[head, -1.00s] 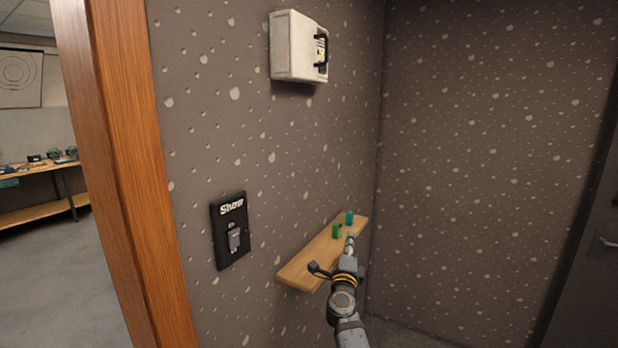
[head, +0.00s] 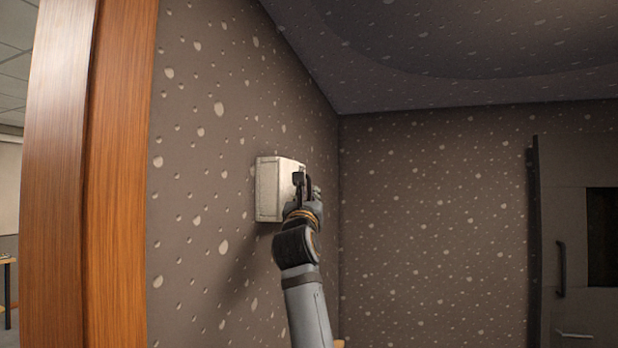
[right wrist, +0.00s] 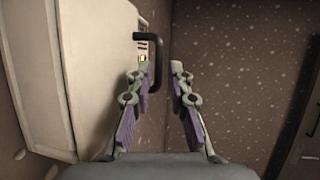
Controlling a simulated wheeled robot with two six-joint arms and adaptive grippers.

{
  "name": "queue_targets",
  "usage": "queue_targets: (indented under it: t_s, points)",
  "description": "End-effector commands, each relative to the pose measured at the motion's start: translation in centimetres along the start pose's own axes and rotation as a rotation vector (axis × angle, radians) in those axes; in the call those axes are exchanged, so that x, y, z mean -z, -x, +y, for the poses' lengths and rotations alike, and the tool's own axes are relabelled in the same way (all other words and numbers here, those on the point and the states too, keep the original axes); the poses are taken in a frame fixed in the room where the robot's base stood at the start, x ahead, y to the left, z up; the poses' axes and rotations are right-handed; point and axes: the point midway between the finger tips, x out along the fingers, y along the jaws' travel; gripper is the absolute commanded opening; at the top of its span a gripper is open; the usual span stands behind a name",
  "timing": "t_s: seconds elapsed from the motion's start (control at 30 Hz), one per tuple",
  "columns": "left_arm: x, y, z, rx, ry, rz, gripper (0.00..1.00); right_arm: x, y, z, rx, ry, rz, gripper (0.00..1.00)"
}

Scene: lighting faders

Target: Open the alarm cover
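The alarm cover is a white box (head: 268,188) mounted on the speckled wall, and it appears closed. It fills the left of the right wrist view (right wrist: 95,85), with a black bar handle (right wrist: 158,50) on its front face. My right gripper (head: 308,188) is at the front of the box and hides most of that face in the head view. In the right wrist view its two fingers (right wrist: 160,70) are spread, with the handle's bar showing between the tips. I cannot tell whether either finger touches it. My left gripper is not in view.
A wooden door frame (head: 105,180) stands at the left. A grey door (head: 565,240) with a handle is at the far right. The wall (head: 430,220) between the corner and that door is bare.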

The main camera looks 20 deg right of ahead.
Motion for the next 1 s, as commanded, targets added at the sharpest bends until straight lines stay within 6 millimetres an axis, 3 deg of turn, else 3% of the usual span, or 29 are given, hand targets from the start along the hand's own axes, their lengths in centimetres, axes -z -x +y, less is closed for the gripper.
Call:
queue_targets:
  t_s: [0.03, 0.1, 0.3, 0.6, 0.77, 1.0]
  points:
    - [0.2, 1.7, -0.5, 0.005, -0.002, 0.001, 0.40, -0.8, -1.5, -0.1, 0.002, 0.005, 0.001, 0.20]
    - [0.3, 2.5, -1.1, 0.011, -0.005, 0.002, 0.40, -0.7, -2.8, -0.1, 0.000, 0.004, 0.001, 0.20]
    - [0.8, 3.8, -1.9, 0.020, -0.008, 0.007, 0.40, -0.2, -4.9, 0.0, 0.000, 0.002, 0.001, 0.20]
    - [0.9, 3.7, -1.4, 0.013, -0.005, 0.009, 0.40, 0.1, -5.1, 0.0, 0.000, 0.001, -0.001, 0.20]
    - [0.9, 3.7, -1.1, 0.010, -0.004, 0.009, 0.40, 0.1, -5.1, 0.0, 0.000, 0.001, -0.001, 0.00]
    - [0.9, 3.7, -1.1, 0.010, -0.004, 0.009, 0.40, 0.1, -5.1, 0.0, 0.000, 0.001, -0.001, 0.00]
